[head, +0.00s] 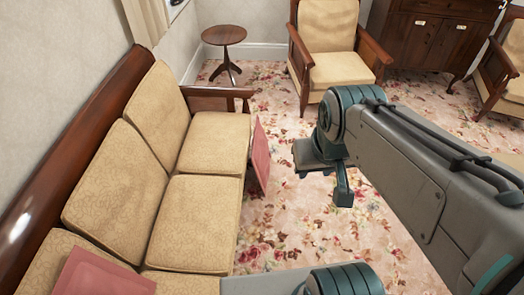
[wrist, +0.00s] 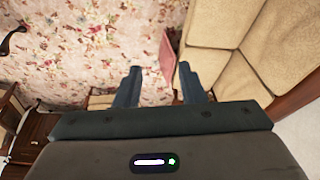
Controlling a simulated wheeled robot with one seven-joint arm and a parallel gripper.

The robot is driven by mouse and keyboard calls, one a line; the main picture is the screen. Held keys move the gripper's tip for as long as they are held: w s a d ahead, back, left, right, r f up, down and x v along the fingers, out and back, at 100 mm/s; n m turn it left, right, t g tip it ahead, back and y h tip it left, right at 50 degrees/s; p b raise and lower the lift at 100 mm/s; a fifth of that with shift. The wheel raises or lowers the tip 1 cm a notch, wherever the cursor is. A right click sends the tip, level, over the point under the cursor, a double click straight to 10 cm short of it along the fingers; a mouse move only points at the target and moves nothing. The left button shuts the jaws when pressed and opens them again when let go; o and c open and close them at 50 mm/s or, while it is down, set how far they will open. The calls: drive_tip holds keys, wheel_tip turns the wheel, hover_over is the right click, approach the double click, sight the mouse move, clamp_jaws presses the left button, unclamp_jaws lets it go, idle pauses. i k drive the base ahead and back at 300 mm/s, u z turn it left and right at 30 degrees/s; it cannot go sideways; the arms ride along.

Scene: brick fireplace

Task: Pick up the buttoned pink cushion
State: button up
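A pink cushion (head: 260,157) stands tilted on edge on the floor against the sofa's front, near its far end. It also shows in the wrist view (wrist: 168,50), ahead of my right-hand finger. A second pink cushion (head: 102,275) lies on the near part of the sofa, cut off by the bottom edge. No button can be made out on either. My gripper (head: 325,182) is in the air over the floor, right of the standing cushion and apart from it. In the wrist view my gripper (wrist: 158,75) is open, with nothing between its fingers.
The beige sofa (head: 205,205) runs along the left. A small round table (head: 224,36), an armchair (head: 330,62) and a dark cabinet (head: 432,40) stand at the back. Another armchair (head: 500,75) is at the right. The flowered carpet (head: 280,225) between them is clear.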

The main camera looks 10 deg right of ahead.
sight(261, 155)
drive_tip(key=z, duration=0.6)
drive_tip(key=i, duration=2.1)
drive_tip(key=u, duration=0.4)
